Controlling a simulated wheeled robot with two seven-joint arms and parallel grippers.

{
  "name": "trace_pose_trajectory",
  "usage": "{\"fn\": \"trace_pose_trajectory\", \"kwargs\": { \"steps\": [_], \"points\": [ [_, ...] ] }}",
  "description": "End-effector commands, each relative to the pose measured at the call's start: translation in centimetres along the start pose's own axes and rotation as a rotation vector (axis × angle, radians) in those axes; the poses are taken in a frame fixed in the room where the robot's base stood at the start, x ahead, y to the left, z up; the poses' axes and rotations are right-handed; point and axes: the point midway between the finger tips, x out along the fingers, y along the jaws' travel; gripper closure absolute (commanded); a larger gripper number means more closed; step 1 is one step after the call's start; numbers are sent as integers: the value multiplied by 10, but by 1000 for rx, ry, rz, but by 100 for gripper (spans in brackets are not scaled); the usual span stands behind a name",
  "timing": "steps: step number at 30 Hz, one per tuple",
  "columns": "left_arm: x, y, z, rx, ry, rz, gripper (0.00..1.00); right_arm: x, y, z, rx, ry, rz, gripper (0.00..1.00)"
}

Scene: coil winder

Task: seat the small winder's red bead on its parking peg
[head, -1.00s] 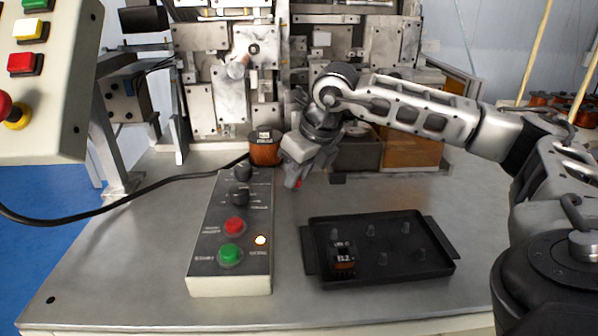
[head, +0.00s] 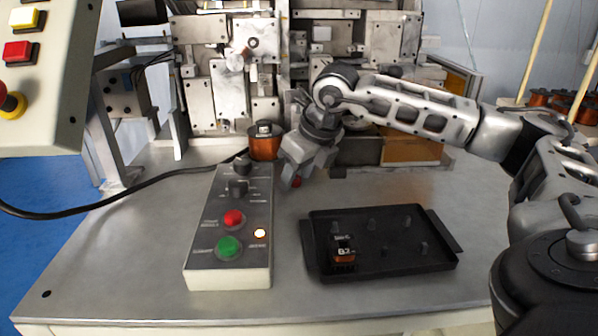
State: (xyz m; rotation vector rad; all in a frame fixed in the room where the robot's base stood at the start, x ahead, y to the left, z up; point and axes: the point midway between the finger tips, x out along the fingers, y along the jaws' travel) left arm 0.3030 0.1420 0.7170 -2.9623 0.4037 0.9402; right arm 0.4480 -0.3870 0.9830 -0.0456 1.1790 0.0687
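A small red spot (head: 297,182), which looks like the red bead, shows at the fingertips of my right gripper (head: 292,179). Most of it is hidden by the fingers, and I cannot tell whether they grip it or are only in front of it. My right gripper points down and left above the table, just right of the control box. I cannot make out the parking peg. The winder (head: 228,90) stands at the back, with grey plates and a copper coil (head: 264,146) at its front. My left gripper is not in view.
A control box (head: 229,268) with knobs, red and green buttons and a lit lamp stands left of centre. A black tray (head: 385,265) with pegs and one small coil (head: 343,252) lies at right. A black cable crosses the left. The table between box and tray is clear.

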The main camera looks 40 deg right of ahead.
Motion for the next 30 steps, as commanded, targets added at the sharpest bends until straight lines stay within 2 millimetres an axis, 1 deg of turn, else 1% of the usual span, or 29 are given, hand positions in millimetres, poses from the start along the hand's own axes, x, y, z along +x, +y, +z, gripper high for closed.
{"fn": "trace_pose_trajectory", "kwargs": {
  "steps": [6, 7, 8, 9, 11, 14, 21, 24, 27, 30],
  "points": [
    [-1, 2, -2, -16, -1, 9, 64, 0, 0, 0, 0, -1, 0, 53],
    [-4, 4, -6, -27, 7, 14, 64, 0, 0, 0, 0, -1, 0, 53],
    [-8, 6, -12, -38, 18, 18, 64, -5, 0, 1, 0, -4, -1, 53],
    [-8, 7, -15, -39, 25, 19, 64, -14, 0, 1, 1, -5, 0, 53],
    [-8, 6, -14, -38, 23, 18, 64, -28, 0, 1, 0, -6, -2, 53],
    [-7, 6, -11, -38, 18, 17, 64, -53, 0, 1, 0, -7, -1, 53],
    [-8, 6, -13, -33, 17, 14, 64, -112, 0, 1, -1, -6, 0, 53],
    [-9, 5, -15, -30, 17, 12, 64, -132, 0, 1, -1, -5, 1, 53],
    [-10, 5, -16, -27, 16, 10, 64, -146, 0, 1, -1, -3, 1, 53],
    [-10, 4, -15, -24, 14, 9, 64, -155, 0, 0, 0, -1, 0, 53]
  ]
}}
